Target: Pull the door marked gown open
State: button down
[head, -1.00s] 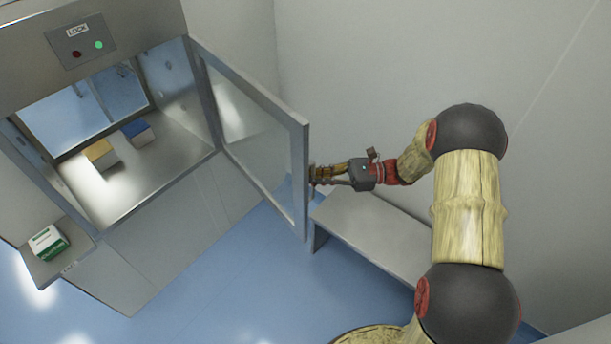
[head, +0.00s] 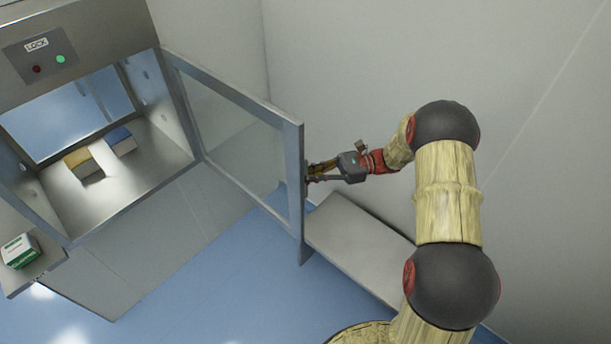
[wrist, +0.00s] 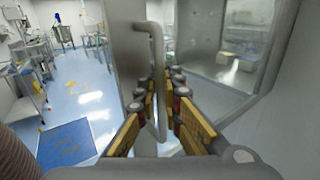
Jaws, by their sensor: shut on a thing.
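The glass door (head: 294,190) has a grey metal frame and stands swung well out from the steel chamber (head: 120,255). Its hinge side is at the chamber's right edge in the head view. I can read no gown mark on it. My gripper (head: 309,174) is at the door's free edge, on its outer side. In the wrist view, the upright bar handle (wrist: 157,75) stands between the fingers of my gripper (wrist: 160,108), which is shut on it. The fingertips partly hide the handle's lower part.
A LOCK panel (head: 38,54) shows a red and a bright green light. A yellow-topped box (head: 84,165) and a blue-topped box (head: 121,142) sit inside the chamber. A steel bench (head: 355,240) stands below my arm, by the grey wall. Blue floor is clear in front.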

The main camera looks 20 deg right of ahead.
jog(key=shift+s+f, duration=0.1)
jog(key=c, duration=2)
grip_release()
jog(key=shift+d, duration=0.15)
jog(key=d, duration=1.1)
jog(key=shift+d, duration=0.4)
